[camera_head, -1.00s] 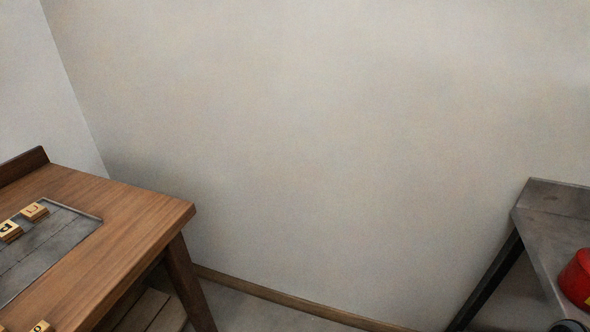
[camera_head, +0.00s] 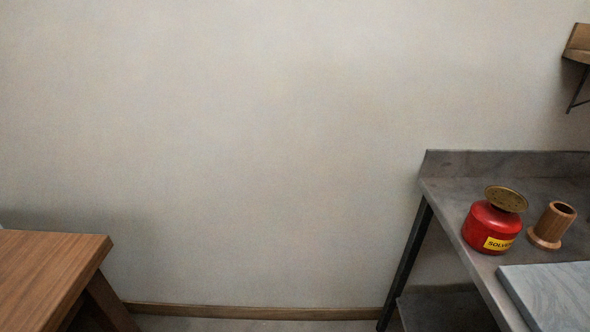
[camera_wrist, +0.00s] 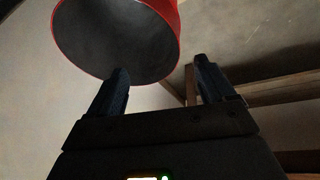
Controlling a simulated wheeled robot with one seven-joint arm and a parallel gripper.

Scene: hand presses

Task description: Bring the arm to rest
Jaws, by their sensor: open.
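My gripper (camera_wrist: 160,82) shows in the wrist view with its two dark fingers apart and nothing between them. A round red-rimmed object with a dark grey inside or underside (camera_wrist: 115,38) fills the upper left of that view, beyond the fingers. I cannot tell from this view alone what it is or how far off it is. My arm and gripper do not show in the head view.
A grey metal bench (camera_head: 455,207) at right bears a red solvent can (camera_head: 487,232), a wooden cup (camera_head: 551,228) and a grey-blue slab (camera_head: 555,297). A wooden table (camera_head: 50,265) stands at left. A wall shelf (camera_head: 579,42) is upper right. Floor shows between bench and table.

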